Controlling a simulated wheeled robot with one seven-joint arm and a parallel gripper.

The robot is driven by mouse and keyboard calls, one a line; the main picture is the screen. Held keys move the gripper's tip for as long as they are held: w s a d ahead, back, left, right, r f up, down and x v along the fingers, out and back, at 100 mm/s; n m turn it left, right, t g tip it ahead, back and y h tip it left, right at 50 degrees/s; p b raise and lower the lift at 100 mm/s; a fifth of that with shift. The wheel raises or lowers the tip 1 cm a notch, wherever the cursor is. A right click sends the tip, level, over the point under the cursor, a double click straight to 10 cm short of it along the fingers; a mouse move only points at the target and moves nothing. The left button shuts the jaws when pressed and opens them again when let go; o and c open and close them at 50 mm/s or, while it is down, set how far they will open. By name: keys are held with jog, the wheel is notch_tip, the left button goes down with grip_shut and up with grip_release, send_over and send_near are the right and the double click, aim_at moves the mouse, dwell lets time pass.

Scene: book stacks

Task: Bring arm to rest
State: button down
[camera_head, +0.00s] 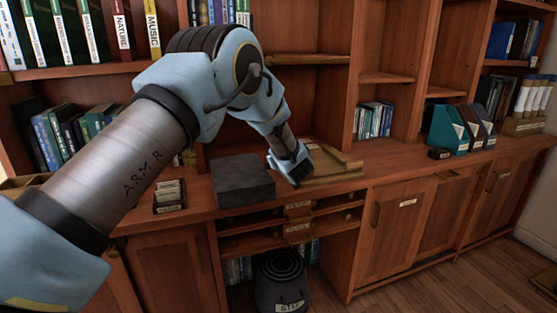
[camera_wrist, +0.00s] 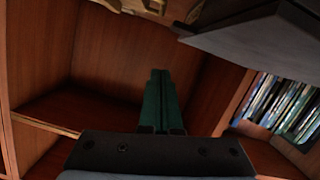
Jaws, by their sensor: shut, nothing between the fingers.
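My gripper (camera_head: 297,172) is at the end of my blue and grey arm, low over the wooden counter (camera_head: 375,160) in the head view. It is just right of a dark grey box (camera_head: 243,181) and at the left side of a light wooden tray (camera_head: 337,165). I cannot tell whether it touches the tray. In the wrist view the green fingers (camera_wrist: 158,85) lie side by side, shut, with nothing between them. The dark box (camera_wrist: 265,40) shows at the upper right there.
Bookshelves with books (camera_head: 60,130) stand behind and left. A card holder (camera_head: 169,195) sits on the counter at left. A dark bin (camera_head: 281,283) is below the counter. The counter right of the tray is mostly clear.

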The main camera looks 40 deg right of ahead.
jog(key=b+v, duration=0.1)
jog(key=v, duration=0.7)
jog(key=shift+f+b, duration=0.15)
jog(key=shift+b, duration=0.15)
jog(key=w+a+r+g, duration=0.2)
jog(key=w+a, duration=0.7)
jog(key=w, duration=0.1)
jog(key=w+a+g+y+p, duration=0.1)
jog(key=w+a+g+y, duration=0.3)
jog(key=a, duration=1.3)
jog(key=s+a+f+g, duration=0.1)
jog(key=s+a+g, duration=0.1)
jog(key=a, duration=1.5)
jog(key=s+a+f+g+y, duration=0.1)
jog(key=s+a+g, duration=0.1)
jog(key=s+a, duration=0.5)
jog(key=s+a+n+g+y+p, duration=0.1)
jog(key=s+a+g+y, duration=0.1)
jog(key=s+a, duration=0.5)
jog(key=a, duration=0.5)
jog(key=shift+f+n, duration=0.3)
jog(key=shift+f, duration=0.05)
